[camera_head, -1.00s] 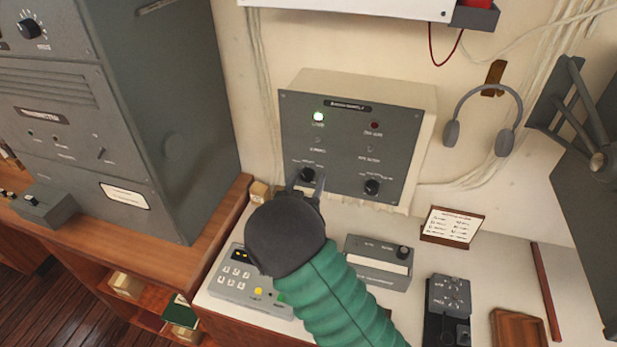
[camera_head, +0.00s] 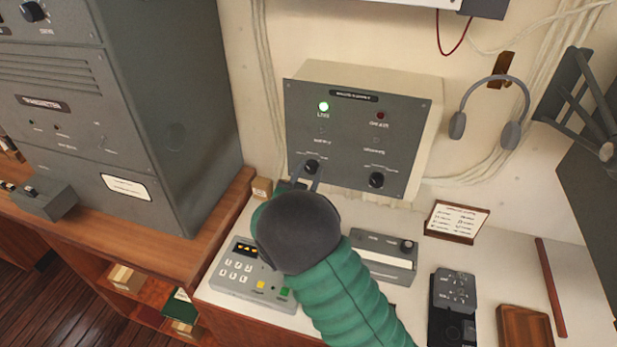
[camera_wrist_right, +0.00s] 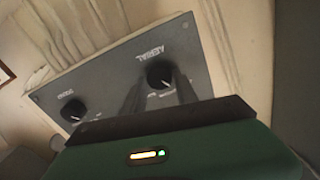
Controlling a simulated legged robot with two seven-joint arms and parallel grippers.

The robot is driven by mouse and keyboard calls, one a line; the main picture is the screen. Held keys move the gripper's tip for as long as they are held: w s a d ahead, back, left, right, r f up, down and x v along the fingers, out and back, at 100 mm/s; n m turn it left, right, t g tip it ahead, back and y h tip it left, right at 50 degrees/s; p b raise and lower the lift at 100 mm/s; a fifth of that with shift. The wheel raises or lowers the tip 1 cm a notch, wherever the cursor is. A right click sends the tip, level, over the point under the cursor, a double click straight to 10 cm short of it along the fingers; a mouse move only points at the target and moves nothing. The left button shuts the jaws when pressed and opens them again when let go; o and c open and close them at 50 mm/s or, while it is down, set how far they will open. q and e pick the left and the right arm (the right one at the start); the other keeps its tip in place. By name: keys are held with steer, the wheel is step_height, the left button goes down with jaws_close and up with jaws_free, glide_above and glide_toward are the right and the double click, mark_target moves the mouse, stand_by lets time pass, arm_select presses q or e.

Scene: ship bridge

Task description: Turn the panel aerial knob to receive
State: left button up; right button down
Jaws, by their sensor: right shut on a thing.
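The grey panel (camera_head: 345,115) on the wall has a lit green lamp and two black knobs along its lower part. The left knob is the aerial knob (camera_head: 311,167); its "AERIAL" label shows turned over in the right wrist view, beside the knob (camera_wrist_right: 160,74). My right gripper (camera_head: 306,175) reaches up from below and is shut on the aerial knob, with a finger on either side in the wrist view (camera_wrist_right: 161,84). The knob's exact setting is too small to read. My left gripper is not in view.
The panel's second black knob (camera_head: 376,180) is to the right of the aerial knob. Headphones (camera_head: 490,105) hang on the wall at right. Below stand a keypad unit (camera_head: 238,275), a small grey box (camera_head: 385,258) and a card holder (camera_head: 456,222). A tall grey cabinet (camera_head: 170,110) is at left.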

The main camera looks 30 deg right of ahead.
steer(key=m+b, duration=0.1)
steer(key=b, duration=0.1)
steer(key=m+b, duration=0.3)
steer(key=shift+f+m+b, duration=0.3)
steer(key=shift+m+b, duration=0.1)
steer(key=shift+r+m+b, duration=0.15)
steer(key=shift+m+b, duration=0.85)
steer(key=shift+b, duration=0.1)
steer(key=c, duration=1.4)
jaws_free()
steer(key=o, duration=0.4)
steer(key=shift+w+d, duration=0.1)
steer(key=shift+o, duration=0.2)
